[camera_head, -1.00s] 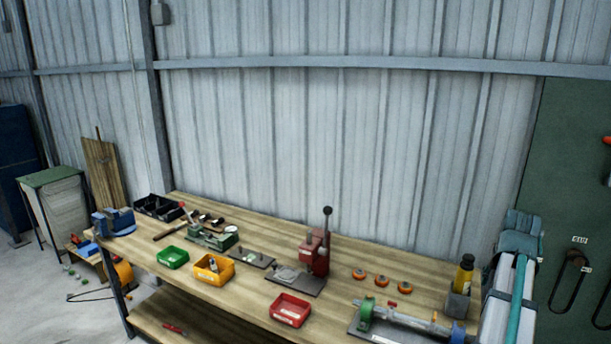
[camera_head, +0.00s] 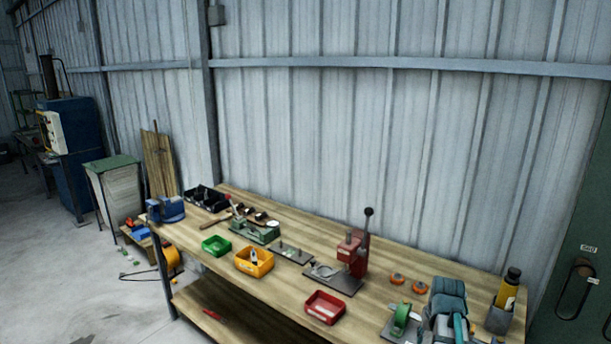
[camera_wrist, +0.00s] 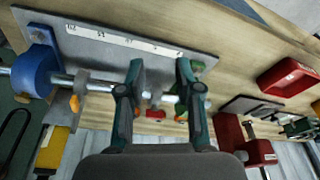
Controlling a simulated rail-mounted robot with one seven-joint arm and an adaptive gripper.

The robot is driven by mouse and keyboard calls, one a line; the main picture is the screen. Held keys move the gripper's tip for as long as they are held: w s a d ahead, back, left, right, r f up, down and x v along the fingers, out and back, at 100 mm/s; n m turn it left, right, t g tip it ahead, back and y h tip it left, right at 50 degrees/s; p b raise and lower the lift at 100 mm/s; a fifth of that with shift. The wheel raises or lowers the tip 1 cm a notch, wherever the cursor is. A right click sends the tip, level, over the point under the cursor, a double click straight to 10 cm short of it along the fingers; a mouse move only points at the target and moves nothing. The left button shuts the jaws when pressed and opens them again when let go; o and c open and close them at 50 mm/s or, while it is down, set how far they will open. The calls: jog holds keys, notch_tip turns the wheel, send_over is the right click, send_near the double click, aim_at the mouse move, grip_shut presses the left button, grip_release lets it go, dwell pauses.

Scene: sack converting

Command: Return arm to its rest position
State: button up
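My gripper (camera_wrist: 158,75) shows in the wrist view with its two fingers apart and nothing between them that I can see held. Behind the fingers is a clamp fixture with a metal rod (camera_wrist: 85,83), a blue end block (camera_wrist: 38,70) and a grey base plate with a ruler strip (camera_wrist: 125,40). I cannot tell how far the fingers are from the rod. In the head view my arm (camera_head: 449,305) is at the lower right, in front of the bench's right end. The fingertips are not clear there. The fixture's green part (camera_head: 402,319) shows beside the arm.
The wooden workbench (camera_head: 290,232) carries a red lever press (camera_head: 352,253), red bin (camera_head: 325,307), yellow bin (camera_head: 254,262), green bin (camera_head: 216,245), blue vise (camera_head: 167,209) and a yellow bottle (camera_head: 508,290). A corrugated wall stands behind. Floor is open at left.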

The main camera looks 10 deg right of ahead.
jog(key=s+a+f+n+g, duration=0.1)
jog(key=s+a+f+n, duration=0.15)
jog(key=a+f, duration=0.55)
jog(key=s+a+f+n, duration=0.1)
jog(key=s+a+f, duration=0.25)
jog(key=a, duration=0.75)
jog(key=s+a+f+n+g, duration=0.1)
jog(key=s+a+f+n, duration=0.1)
jog(key=a+f, duration=0.65)
jog(key=s+a+f+g+b, duration=0.1)
jog(key=s+f+g+b, duration=0.6)
jog(key=s+f, duration=1.9)
jog(key=s+b, duration=0.2)
jog(key=b, duration=0.1)
jog(key=shift+s+a+f+y, duration=0.2)
jog(key=shift+s+f+y, duration=0.1)
jog(key=shift+f+y, duration=0.1)
jog(key=shift+m, duration=0.25)
